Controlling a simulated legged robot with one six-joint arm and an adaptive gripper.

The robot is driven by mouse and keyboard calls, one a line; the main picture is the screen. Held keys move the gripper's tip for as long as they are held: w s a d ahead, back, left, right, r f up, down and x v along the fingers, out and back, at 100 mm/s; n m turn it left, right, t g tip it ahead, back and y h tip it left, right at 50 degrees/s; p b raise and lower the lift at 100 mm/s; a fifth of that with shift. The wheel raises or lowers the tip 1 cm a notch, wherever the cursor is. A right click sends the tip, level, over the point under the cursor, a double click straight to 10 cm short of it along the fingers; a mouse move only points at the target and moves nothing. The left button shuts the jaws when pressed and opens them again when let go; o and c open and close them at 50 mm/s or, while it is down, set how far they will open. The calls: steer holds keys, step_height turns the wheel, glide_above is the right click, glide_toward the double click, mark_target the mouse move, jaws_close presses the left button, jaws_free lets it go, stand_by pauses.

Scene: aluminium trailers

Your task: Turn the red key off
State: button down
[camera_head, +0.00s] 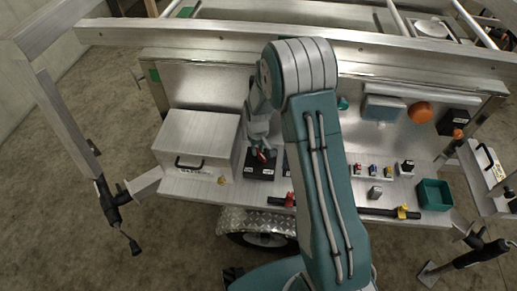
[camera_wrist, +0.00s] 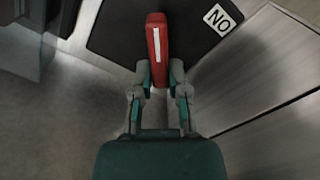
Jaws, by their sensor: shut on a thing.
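The red key (camera_wrist: 157,38) is a narrow red handle with a white stripe along its top, standing on a black base (camera_wrist: 193,22) in the wrist view. A white label reading "NO", as seen from this side, lies on the base to the right of the key. My gripper (camera_wrist: 160,80) is shut on the near end of the key, one finger on each side. In the head view the key (camera_head: 262,156) is a small red spot on the black box (camera_head: 260,171), partly hidden by my gripper.
A closed metal box (camera_head: 197,140) with a black handle stands left of the key. My arm hides the middle of the trailer shelf. Several small switches, a green bin (camera_head: 434,195), an orange knob (camera_head: 420,112) and a bar with red and yellow clamps (camera_head: 375,210) are to the right.

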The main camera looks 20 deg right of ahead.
steer(key=shift+s+a+f+n, duration=0.1)
steer(key=shift+s+n, duration=0.05)
steer(key=shift+n, duration=0.45)
steer(key=c, duration=0.6)
jaws_free()
steer(key=shift+c, duration=0.2)
steer(key=shift+r, duration=0.3)
step_height(320, 180, up, 11)
steer(key=shift+r, duration=0.2)
